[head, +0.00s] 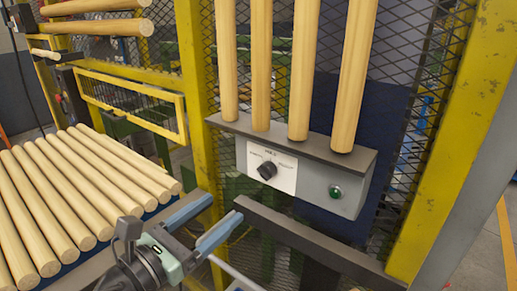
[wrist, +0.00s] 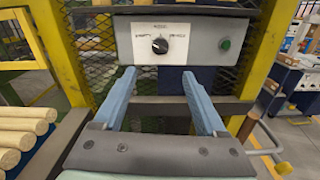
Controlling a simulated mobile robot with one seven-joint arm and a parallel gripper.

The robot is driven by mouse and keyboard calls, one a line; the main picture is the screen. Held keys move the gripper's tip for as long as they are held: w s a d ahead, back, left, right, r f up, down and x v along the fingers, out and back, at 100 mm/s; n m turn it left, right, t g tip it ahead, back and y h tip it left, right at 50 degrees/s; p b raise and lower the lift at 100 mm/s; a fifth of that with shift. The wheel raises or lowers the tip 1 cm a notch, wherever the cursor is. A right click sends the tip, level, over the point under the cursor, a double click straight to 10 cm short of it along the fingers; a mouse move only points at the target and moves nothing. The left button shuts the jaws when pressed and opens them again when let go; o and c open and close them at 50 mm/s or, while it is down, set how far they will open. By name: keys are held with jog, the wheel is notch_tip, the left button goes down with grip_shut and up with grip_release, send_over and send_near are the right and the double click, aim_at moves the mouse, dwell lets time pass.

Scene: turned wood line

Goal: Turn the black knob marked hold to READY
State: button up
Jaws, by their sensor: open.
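The black knob (head: 267,170) sits on a white label plate (head: 284,179) on the front of a grey control box (head: 314,185). The plate has a word on each side of the knob and one above, all too small to read surely. In the wrist view the knob (wrist: 160,45) is near top centre, with a pale mark that seems to point up and left. My gripper (head: 222,208) is open and empty, its blue fingers pointing toward the box. In the wrist view its fingertips (wrist: 158,74) lie below the knob, one to each side, apart from it.
A green button (head: 335,192) is right of the knob. Several wooden rods (head: 299,80) stand on the box top. More rods (head: 65,205) lie at left. Yellow posts (head: 197,90) and a dark rail (head: 310,240) are nearby; mesh is behind the box.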

aim_at(261, 176)
jog(key=p+x, duration=0.1)
jog(key=x, duration=1.1)
jog(key=shift+w+d+p, duration=0.25)
jog(key=shift+w+p, duration=0.05)
jog(key=shift+p, duration=0.05)
grip_shut()
